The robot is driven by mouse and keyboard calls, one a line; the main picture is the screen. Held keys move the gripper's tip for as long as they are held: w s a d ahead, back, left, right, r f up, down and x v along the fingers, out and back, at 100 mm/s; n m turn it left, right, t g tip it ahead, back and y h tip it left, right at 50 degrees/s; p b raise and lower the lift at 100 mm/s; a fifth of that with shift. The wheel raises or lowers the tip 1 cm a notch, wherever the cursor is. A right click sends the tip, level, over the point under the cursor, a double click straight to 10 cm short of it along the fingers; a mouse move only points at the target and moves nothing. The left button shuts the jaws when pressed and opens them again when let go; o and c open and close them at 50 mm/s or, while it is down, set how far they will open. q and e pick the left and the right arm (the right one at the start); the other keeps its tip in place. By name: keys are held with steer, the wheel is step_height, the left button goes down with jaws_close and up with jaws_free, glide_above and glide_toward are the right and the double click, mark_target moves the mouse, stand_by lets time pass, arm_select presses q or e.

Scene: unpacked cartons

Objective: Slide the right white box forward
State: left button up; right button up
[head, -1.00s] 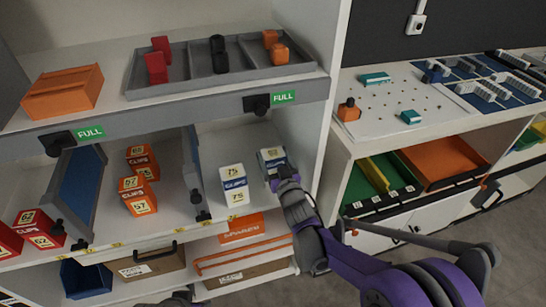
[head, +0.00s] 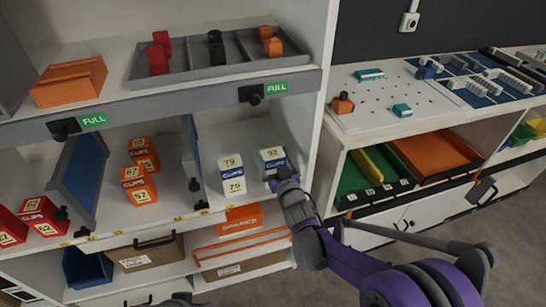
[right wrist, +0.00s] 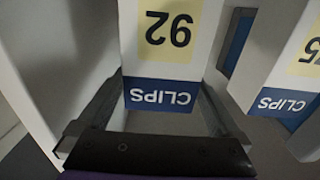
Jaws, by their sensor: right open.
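The right white box (head: 271,158), with a blue CLIPS band and the number 92, stands in the right bay of the middle shelf. It also shows upside down in the right wrist view (right wrist: 170,45). My right gripper (head: 279,174) is at the front of this box. Its jaws are open, with one finger on each side of the box in the wrist view; I cannot tell whether they touch it.
A white side wall (head: 312,110) closes the bay on the right. A blue divider (head: 191,150) stands left of the white boxes. Orange boxes (head: 138,183) stand in the bay beyond it. A grey tray (head: 200,75) is on the shelf above.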

arm_select(q)
steer(key=shift+r, duration=0.15)
arm_select(e)
steer(key=v, duration=1.1)
steer(key=shift+d, duration=0.1)
steer(key=s+d+f+m+g+h, duration=0.2)
steer(key=s+d+f+g+h, duration=0.15)
steer(key=s+d, duration=0.4)
steer(key=s+d+f+m+g+h, duration=0.1)
steer(key=s+d+f+g+h, duration=0.1)
steer(key=s+d+g, duration=0.5)
steer(key=s+f+g, duration=0.2)
steer(key=s+f, duration=0.1)
steer(key=s, duration=1.1)
arm_select(q)
step_height(320, 180, up, 20)
steer(key=w+p, duration=0.1)
steer(key=p, duration=1.7)
steer(key=shift+w+r+t, duration=0.2)
steer(key=shift+w+t, duration=0.2)
arm_select(e)
step_height(320, 180, up, 20)
steer(key=w, duration=0.1)
steer(key=shift+w+a+r+t, duration=0.15)
steer(key=shift+a+r+t, duration=0.1)
steer(key=shift+a+t, duration=0.1)
